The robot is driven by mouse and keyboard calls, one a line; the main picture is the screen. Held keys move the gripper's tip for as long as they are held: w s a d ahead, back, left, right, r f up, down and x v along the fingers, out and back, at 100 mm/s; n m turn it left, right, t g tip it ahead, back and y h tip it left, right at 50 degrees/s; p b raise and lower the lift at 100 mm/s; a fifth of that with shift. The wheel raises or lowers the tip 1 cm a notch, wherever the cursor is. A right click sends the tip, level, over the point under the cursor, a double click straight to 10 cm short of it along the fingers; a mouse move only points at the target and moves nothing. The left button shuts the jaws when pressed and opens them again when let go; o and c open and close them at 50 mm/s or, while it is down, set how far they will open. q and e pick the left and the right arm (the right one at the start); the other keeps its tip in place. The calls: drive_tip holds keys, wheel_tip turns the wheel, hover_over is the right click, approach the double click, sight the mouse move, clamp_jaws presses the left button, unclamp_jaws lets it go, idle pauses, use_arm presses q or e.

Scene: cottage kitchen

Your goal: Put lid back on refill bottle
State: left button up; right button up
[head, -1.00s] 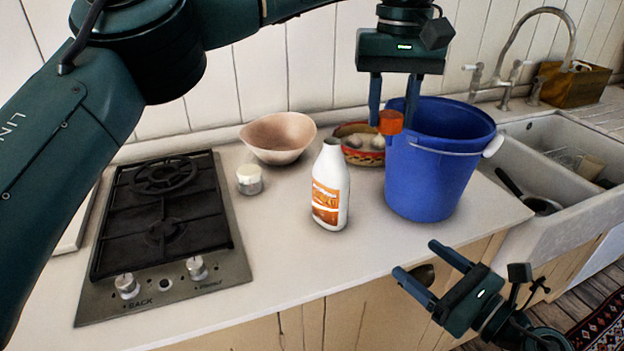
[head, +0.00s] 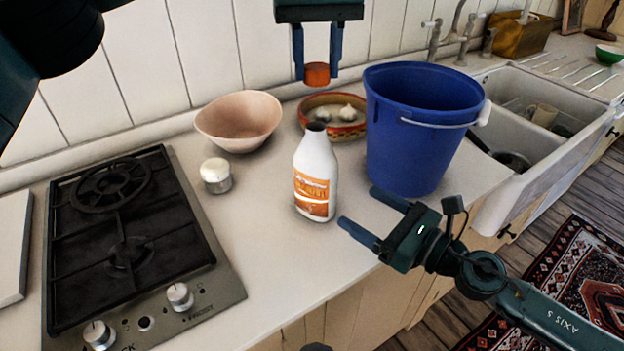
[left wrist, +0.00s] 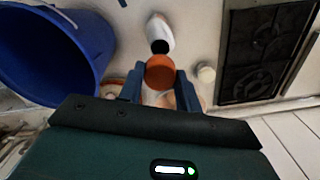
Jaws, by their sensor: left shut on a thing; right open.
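The white refill bottle (head: 315,172) with an orange label stands upright on the counter, its dark mouth uncovered. It also shows in the left wrist view (left wrist: 160,32). My left gripper (head: 317,74) is shut on the orange lid (head: 317,73) and holds it above the bottle's mouth, apart from it. In the left wrist view the lid (left wrist: 160,72) sits between the two fingers, just beside the bottle's mouth. My right gripper (head: 357,213) is open and empty, its fingers pointing at the bottle from the lower right, close to it but not around it.
A blue bucket (head: 415,130) stands right of the bottle. A patterned bowl (head: 346,131) with garlic and a pink bowl (head: 238,120) stand behind. A small white-topped jar (head: 215,176) and the stove (head: 135,255) are to the left; the sink (head: 530,115) is far right.

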sight(316, 181)
drive_tip(key=x, duration=1.2)
drive_tip(key=shift+c, duration=0.2)
drive_tip(key=c, duration=1.4)
use_arm(q)
drive_tip(key=shift+f, duration=2.45)
drive_tip(key=shift+f, duration=0.1)
drive_tip(key=shift+f, duration=0.8)
drive_tip(key=shift+f, duration=0.55)
